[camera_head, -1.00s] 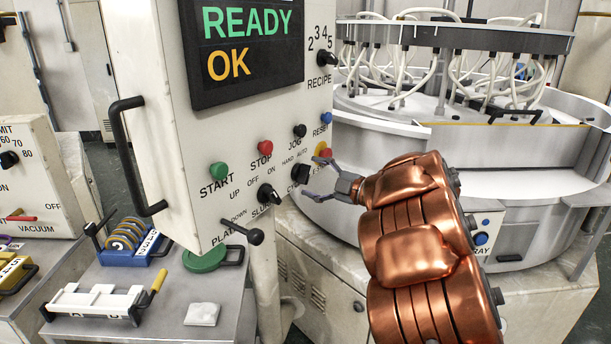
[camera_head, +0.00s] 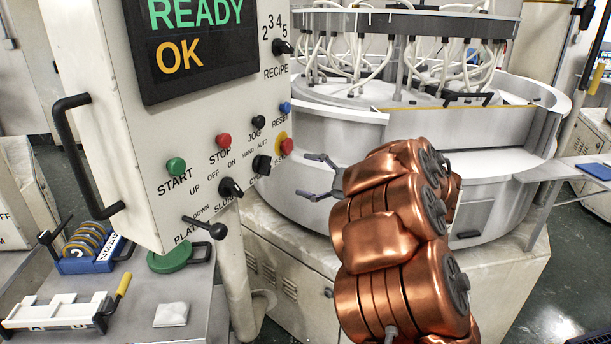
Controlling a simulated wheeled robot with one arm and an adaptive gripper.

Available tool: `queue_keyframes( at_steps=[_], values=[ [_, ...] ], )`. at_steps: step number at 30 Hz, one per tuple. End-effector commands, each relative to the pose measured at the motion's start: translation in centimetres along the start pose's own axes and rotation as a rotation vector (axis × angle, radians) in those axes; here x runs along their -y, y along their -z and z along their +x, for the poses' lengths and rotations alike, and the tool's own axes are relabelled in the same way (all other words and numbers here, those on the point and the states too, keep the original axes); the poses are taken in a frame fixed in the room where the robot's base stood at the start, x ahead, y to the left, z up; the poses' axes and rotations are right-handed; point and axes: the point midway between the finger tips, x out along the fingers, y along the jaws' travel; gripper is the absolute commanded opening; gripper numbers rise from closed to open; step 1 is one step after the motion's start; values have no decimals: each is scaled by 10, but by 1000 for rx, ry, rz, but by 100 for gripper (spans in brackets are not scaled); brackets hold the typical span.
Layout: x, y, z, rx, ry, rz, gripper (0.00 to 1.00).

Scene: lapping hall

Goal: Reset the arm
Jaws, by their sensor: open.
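My copper arm rises from the lower right in the head view. My gripper (camera_head: 312,176) is at its end, pointing left, with its two thin fingers spread and nothing between them. It is in front of the large round lapping machine (camera_head: 412,128) and right of the control panel (camera_head: 215,145). A gap shows between the fingertips and the panel's red emergency-stop button on a yellow ring (camera_head: 285,146). The panel's screen (camera_head: 190,45) reads READY and OK.
The panel carries a green START button (camera_head: 176,166), a red STOP button (camera_head: 223,140), a blue RESET button (camera_head: 285,107) and a protruding handle (camera_head: 82,155). A grey cart (camera_head: 205,290) at lower left holds a blue rack (camera_head: 88,256) and a white cloth (camera_head: 172,314). A side table (camera_head: 545,170) stands right.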

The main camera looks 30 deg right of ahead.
Motion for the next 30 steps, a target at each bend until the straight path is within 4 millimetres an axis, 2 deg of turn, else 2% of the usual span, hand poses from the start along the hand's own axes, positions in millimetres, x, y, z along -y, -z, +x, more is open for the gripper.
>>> queue_keyframes(
  at_steps=[10,14,22,27,30],
  values=[
    [-1,0,1,3,-1,-2,79],
    [-8,-4,6,50,-13,-16,79],
    [-52,-28,17,333,-107,-56,79],
    [-79,-37,10,521,-190,-38,79],
    [-88,-40,1,629,-238,-6,79]
  ],
)
